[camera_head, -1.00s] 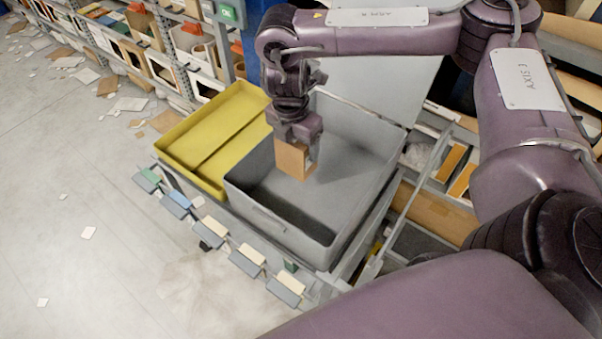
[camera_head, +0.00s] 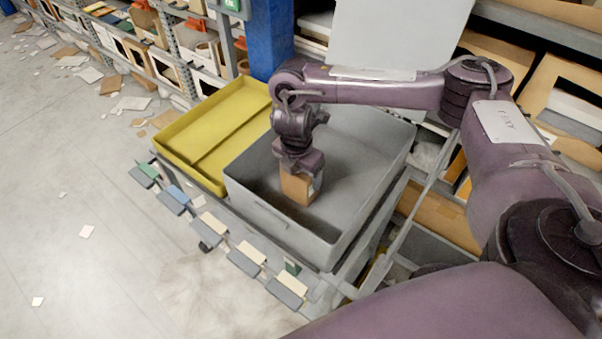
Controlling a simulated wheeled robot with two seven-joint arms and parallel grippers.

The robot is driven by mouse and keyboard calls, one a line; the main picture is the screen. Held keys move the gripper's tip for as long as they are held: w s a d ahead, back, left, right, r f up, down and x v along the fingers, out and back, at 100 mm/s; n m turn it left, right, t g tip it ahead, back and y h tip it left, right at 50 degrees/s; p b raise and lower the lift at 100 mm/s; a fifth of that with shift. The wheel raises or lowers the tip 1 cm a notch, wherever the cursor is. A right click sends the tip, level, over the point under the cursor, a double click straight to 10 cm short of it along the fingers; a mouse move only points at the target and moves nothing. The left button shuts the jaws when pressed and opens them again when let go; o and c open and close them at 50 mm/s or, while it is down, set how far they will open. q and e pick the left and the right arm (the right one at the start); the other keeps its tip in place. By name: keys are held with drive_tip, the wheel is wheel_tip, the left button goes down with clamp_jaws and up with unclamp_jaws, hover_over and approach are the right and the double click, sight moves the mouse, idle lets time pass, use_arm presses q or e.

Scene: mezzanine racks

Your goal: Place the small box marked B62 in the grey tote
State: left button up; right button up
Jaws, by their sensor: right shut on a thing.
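The grey tote (camera_head: 272,215) stands open on a cart in the middle of the head view. My right gripper (camera_head: 300,175) reaches down inside the tote's walls, shut on a small brown box (camera_head: 297,189). The box is upright, near the tote's floor; I cannot tell whether it touches the floor. Its B62 marking cannot be read from here. The gripper's fingertips are partly hidden by the box. My left gripper is not in view.
A yellow tray (camera_head: 212,130) sits beside the tote on the left. Coloured tabs line the cart's front edge. A blue post (camera_head: 268,40) and racks stand behind. Papers litter the floor at the left.

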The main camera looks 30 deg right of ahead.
drive_tip(key=shift+f, duration=0.15)
drive_tip(key=o, duration=1.2)
drive_tip(key=shift+c, duration=0.2)
drive_tip(key=r+p, duration=0.1)
drive_tip(key=r, duration=0.3)
drive_tip(key=a+r+p, duration=0.1)
drive_tip(key=r, duration=0.3)
drive_tip(key=r+p, duration=0.2)
drive_tip(key=r, duration=0.2)
drive_tip(key=shift+s+a+r, duration=0.15)
drive_tip(key=shift+s+a, duration=0.05)
drive_tip(key=shift+s, duration=0.15)
